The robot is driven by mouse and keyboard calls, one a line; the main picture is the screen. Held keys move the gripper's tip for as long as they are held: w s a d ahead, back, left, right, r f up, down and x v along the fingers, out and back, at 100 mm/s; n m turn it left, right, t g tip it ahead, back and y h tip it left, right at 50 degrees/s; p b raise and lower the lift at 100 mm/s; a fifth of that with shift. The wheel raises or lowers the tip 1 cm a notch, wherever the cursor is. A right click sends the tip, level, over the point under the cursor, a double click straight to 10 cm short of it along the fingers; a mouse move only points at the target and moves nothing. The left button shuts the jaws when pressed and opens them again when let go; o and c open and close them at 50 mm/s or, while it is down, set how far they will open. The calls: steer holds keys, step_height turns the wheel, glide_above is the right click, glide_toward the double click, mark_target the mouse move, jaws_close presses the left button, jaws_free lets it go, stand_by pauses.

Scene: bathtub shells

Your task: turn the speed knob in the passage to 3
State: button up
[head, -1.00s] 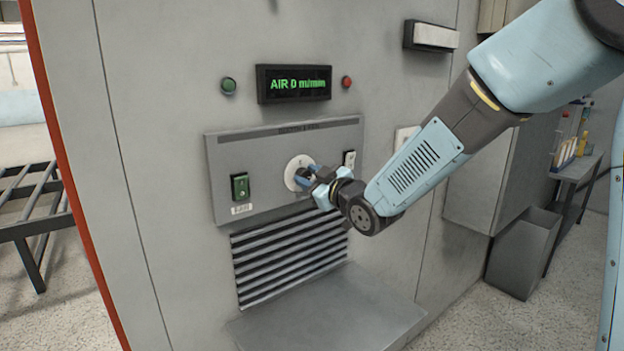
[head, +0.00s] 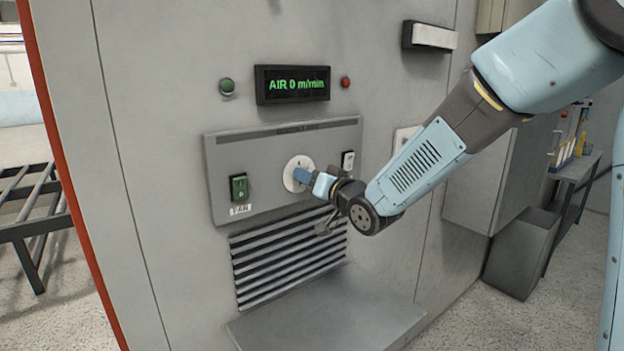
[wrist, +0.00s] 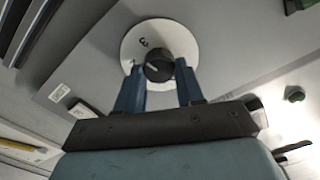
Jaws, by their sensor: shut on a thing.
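The speed knob is a small dark round knob (wrist: 158,66) on a white dial plate (wrist: 140,34), with a "3" readable on the plate in the wrist view. In the head view the white dial (head: 291,173) sits on the grey control panel (head: 262,206), and the gripper mostly hides the knob. My gripper (head: 303,176) is at the dial, its blue fingers shut on the knob; the wrist view shows the fingers (wrist: 160,88) on either side of it. A light pointer mark shows on the knob's face. The display (head: 293,84) above reads "AIR 0 m/min".
A green rocker switch (head: 239,187) is left of the dial and a white switch (head: 347,161) right of it. Green (head: 227,87) and red (head: 346,82) buttons flank the display. A louvred vent (head: 285,258) and a ledge (head: 330,315) lie below the panel.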

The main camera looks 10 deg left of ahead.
steer(key=shift+f+m, duration=0.2)
steer(key=shift+m, duration=1)
steer(key=o, duration=1)
